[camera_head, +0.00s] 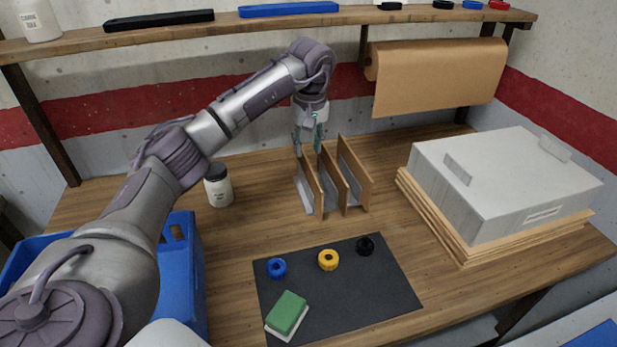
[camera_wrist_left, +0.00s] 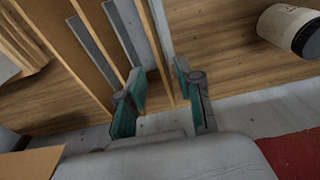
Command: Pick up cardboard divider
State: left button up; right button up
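Three upright tan cardboard dividers stand side by side in a grey rack (camera_head: 305,196) at the middle of the table: a left one (camera_head: 313,184), a middle one (camera_head: 332,178) and a right one (camera_head: 354,174). My left gripper (camera_head: 308,147) points down at the far end of the left divider. In the left wrist view the left gripper (camera_wrist_left: 161,92) has its teal fingers apart, with the edge of a divider (camera_wrist_left: 158,62) running between them. I cannot tell whether either finger touches it. My right gripper is out of view.
A white jar (camera_head: 218,188) stands left of the rack. A dark mat (camera_head: 340,293) in front holds tape rolls and a green-and-white sponge (camera_head: 287,314). A grey box (camera_head: 500,182) on cardboard sheets stands right. A blue crate (camera_head: 190,262) is left; a shelf (camera_head: 300,22) crosses behind.

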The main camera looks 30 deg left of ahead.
aim_at(308, 163)
pick_arm(q)
jog(key=shift+w+f+p, duration=0.1)
jog(key=shift+f+p, duration=0.55)
jog(key=shift+f, duration=2.3)
grip_shut()
